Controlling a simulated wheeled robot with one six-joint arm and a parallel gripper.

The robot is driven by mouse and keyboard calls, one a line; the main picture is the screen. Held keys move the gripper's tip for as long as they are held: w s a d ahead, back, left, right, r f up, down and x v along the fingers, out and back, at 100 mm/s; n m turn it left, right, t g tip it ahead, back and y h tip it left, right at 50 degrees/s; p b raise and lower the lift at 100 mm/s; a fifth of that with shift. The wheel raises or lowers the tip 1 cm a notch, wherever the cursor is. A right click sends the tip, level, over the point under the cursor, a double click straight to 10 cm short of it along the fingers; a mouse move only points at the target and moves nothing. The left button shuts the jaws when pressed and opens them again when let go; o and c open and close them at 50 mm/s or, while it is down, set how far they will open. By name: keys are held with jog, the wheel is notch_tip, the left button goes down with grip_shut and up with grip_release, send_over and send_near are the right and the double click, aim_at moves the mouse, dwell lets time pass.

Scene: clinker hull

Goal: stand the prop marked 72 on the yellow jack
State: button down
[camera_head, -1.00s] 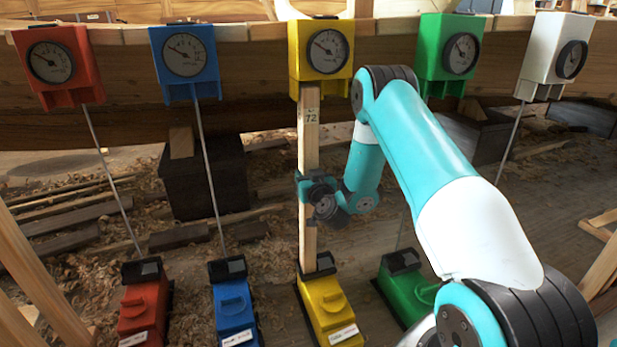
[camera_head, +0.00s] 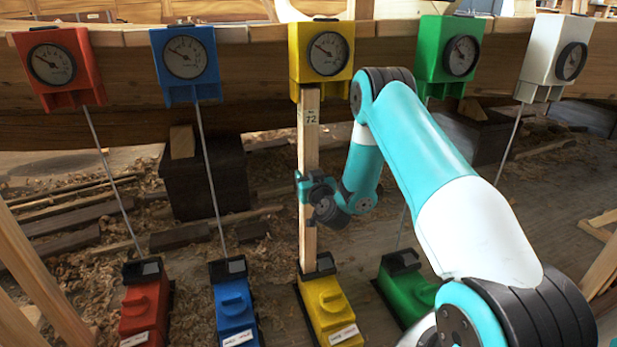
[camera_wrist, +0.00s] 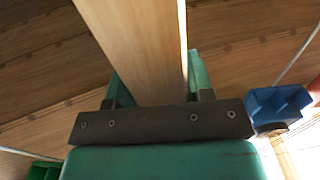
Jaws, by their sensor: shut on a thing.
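The prop marked 72 (camera_head: 308,150) is a long pale wooden post. It stands upright between the yellow jack (camera_head: 326,306) below and the yellow gauge box (camera_head: 321,50) above. Its foot is at the jack's black cup (camera_head: 318,266); whether it bears on the cup's floor is hidden. Its top is at the underside of the gauge box. My gripper (camera_head: 312,188) is shut on the prop below its middle. In the wrist view the prop (camera_wrist: 140,45) runs up between the jaws (camera_wrist: 160,98).
Red (camera_head: 145,308), blue (camera_head: 233,306) and green (camera_head: 405,290) jacks stand beside the yellow one, under matching gauge boxes. Thin slanting rods run between them. A dark block (camera_head: 205,180) stands behind, under the plank hull (camera_head: 250,120). Loose boards and shavings lie on the floor.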

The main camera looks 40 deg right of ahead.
jog(key=shift+r, duration=0.1)
jog(key=shift+c, duration=2.4)
grip_release()
jog(key=shift+o, duration=0.2)
